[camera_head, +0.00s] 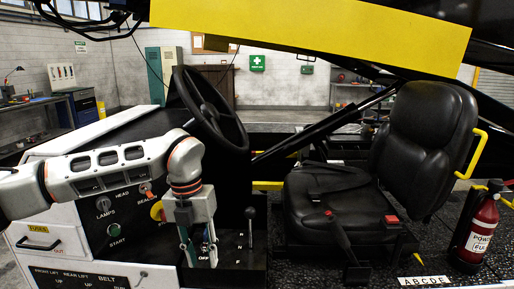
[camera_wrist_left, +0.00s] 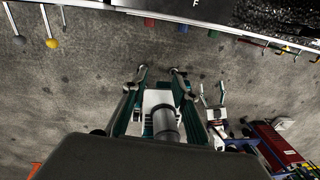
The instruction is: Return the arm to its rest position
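My left arm (camera_head: 110,170) reaches in from the left across the control panel (camera_head: 115,215). Its gripper (camera_head: 199,258) points down in front of the panel's right end, close to a label reading OFF. In the left wrist view the two fingertips of the left gripper (camera_wrist_left: 159,72) stand apart with only floor showing between them. I see nothing held. The part of the panel behind the gripper is hidden. A small pronged shape (camera_wrist_left: 216,118) right of the fingers may be my right gripper; I cannot be sure.
A steering wheel (camera_head: 208,108) stands close behind the left wrist. A gear lever (camera_head: 250,228) is just right of the gripper. A black seat (camera_head: 345,200) and a fire extinguisher (camera_head: 478,232) are further right. A yellow beam (camera_head: 320,25) crosses overhead.

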